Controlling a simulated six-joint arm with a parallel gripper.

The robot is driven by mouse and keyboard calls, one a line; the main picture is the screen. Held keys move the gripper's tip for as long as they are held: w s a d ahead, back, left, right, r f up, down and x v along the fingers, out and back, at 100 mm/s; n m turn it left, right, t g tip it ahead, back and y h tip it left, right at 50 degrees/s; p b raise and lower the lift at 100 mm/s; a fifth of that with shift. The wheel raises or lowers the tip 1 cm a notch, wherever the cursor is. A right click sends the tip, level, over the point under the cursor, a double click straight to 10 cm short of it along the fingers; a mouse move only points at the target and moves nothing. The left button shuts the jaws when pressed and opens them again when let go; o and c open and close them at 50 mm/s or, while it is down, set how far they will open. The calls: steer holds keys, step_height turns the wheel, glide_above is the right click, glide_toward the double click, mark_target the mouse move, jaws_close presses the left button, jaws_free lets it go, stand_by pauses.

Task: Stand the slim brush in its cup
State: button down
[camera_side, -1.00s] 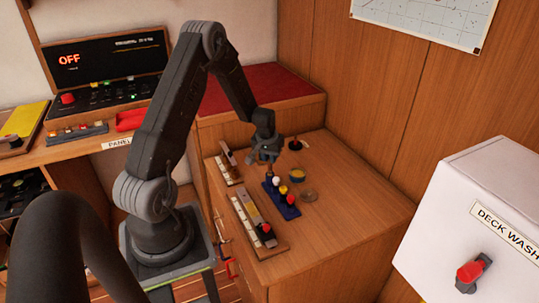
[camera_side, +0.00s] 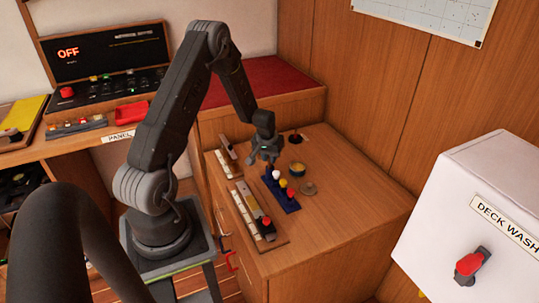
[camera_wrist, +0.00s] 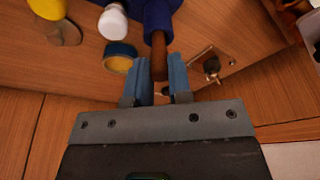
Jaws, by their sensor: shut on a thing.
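My gripper (camera_side: 265,157) is over the cabinet top, at the far end of a blue rack (camera_side: 289,208). In the wrist view my gripper (camera_wrist: 158,78) is shut on a slim brown shaft (camera_wrist: 158,50), which looks like the brush handle. A dark blue part (camera_wrist: 160,14) lies in line with the shaft at the top edge; I cannot tell whether it belongs to the brush or stands behind it. The brush's lower end is hidden in the side view. I cannot tell which thing is its cup.
White, yellow and red tops stand in the rack close to my gripper. The cabinet's right side is clear.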

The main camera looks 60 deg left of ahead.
steer(key=shift+f, duration=0.15)
steer(key=c, duration=1)
jaws_free()
steer(key=shift+o, duration=0.2)
steer(key=shift+w+a+v, duration=0.15)
steer(key=shift+v, duration=0.85)
steer(key=shift+w+a+v, duration=0.15)
steer(key=shift+w+v, duration=0.05)
steer(key=shift+v, duration=0.8)
steer(key=shift+w+a+v, duration=0.15)
steer(key=shift+v, duration=0.8)
steer(key=shift+r, duration=0.3)
steer(key=v, duration=1.3)
steer(key=shift+r, duration=0.3)
steer(key=shift+d, duration=0.1)
